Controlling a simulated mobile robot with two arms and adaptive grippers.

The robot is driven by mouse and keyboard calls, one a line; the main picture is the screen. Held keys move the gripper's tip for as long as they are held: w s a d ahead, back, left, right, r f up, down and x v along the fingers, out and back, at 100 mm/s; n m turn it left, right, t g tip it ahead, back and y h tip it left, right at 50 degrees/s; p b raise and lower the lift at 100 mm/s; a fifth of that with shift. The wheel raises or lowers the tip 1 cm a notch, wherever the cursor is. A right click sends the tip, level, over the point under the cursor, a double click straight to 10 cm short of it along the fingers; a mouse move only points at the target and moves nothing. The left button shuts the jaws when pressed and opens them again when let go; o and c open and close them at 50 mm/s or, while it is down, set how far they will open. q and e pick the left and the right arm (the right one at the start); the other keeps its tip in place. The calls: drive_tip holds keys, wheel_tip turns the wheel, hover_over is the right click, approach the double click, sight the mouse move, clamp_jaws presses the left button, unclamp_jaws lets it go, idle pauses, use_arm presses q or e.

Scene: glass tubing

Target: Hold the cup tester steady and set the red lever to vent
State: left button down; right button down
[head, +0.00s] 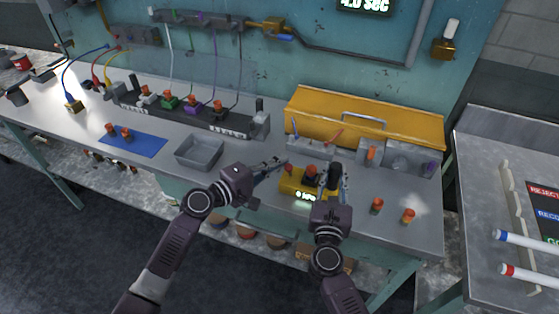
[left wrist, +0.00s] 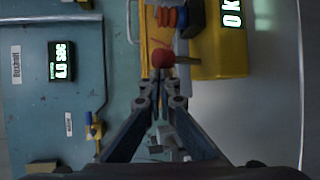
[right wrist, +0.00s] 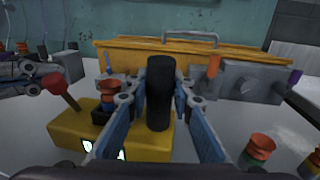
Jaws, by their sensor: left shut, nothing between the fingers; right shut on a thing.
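The yellow cup tester (head: 296,188) stands on the bench with a lit display; it also shows in the right wrist view (right wrist: 70,133). Its red lever (right wrist: 54,84) has a round knob and leans to the left in the right wrist view. An orange suction cup (right wrist: 107,87) sits on the tester beside the lever. My right gripper (head: 334,180) is shut on the tester's black upright handle (right wrist: 160,88). My left gripper (left wrist: 161,88) is shut and empty, its tips close to the red knob (left wrist: 163,58). Whether they touch it I cannot tell.
A yellow toolbox (head: 370,120) stands behind the tester, with grey boxes (head: 310,147) in front of it. A grey tray (head: 199,152) lies to the left. Loose orange cups (head: 377,205) stand on the right. The bench between tray and tester is mostly clear.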

use_arm(q)
drive_tip(key=s+a, duration=0.1)
drive_tip(key=a, duration=0.1)
drive_tip(key=s+a+f, duration=0.1)
drive_tip(key=a, duration=0.2)
drive_tip(key=s+a+f, duration=0.1)
drive_tip(key=a, duration=0.2)
drive_tip(key=shift+s+a, duration=0.25)
drive_tip(key=shift+s, duration=0.15)
use_arm(e)
drive_tip(key=c, duration=1.6)
unclamp_jaws()
drive_tip(key=shift+s, duration=0.1)
